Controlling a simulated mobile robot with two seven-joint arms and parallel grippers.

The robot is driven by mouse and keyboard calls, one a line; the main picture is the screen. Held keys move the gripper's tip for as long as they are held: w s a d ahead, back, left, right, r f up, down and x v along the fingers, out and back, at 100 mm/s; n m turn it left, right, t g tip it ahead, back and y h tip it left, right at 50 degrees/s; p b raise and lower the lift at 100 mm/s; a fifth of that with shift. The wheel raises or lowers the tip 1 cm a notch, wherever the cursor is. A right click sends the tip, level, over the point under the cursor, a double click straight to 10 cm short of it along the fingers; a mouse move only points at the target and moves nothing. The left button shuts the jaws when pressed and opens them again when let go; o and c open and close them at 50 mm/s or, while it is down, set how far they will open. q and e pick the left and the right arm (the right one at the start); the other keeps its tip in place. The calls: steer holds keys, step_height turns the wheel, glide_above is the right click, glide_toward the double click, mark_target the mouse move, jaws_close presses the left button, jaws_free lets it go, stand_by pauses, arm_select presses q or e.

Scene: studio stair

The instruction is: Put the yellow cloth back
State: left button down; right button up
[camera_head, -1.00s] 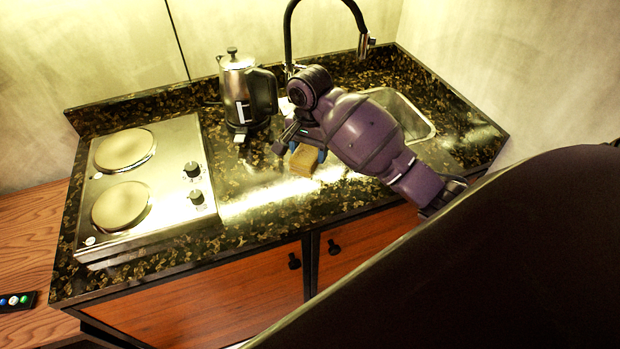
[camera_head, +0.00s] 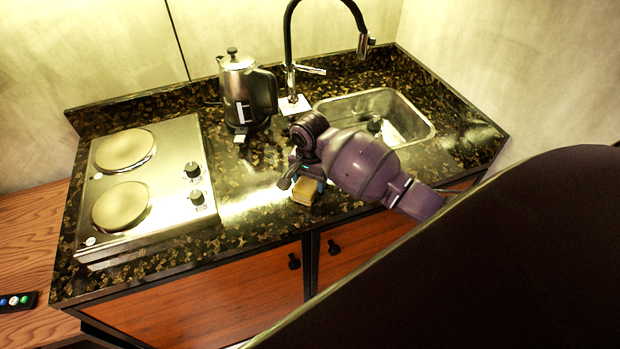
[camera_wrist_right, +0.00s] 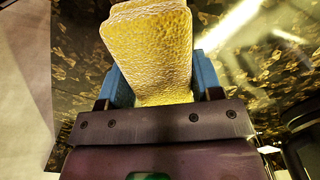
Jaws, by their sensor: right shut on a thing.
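The yellow cloth (camera_head: 306,192) is a thick folded pad near the front edge of the dark speckled counter. My right gripper (camera_head: 309,180) is shut on it. In the right wrist view, the cloth (camera_wrist_right: 150,50) sits between the two blue fingers of the right gripper (camera_wrist_right: 163,85) and sticks out beyond them. The speckled counter shows below and around it. I cannot tell how far the cloth is above the counter. The sink (camera_head: 405,115) is behind and to the right of the gripper. My left gripper is not in view.
A black faucet (camera_head: 289,50) rises behind the sink, with a flat white square (camera_head: 294,105) at its base. A steel kettle (camera_head: 238,95) stands left of it. A two-plate hob (camera_head: 160,210) covers the left side. Counter between hob and gripper is clear.

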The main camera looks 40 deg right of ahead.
steer(key=o, duration=0.8)
steer(key=shift+o, duration=0.2)
step_height(320, 180, up, 12)
stand_by(0.6)
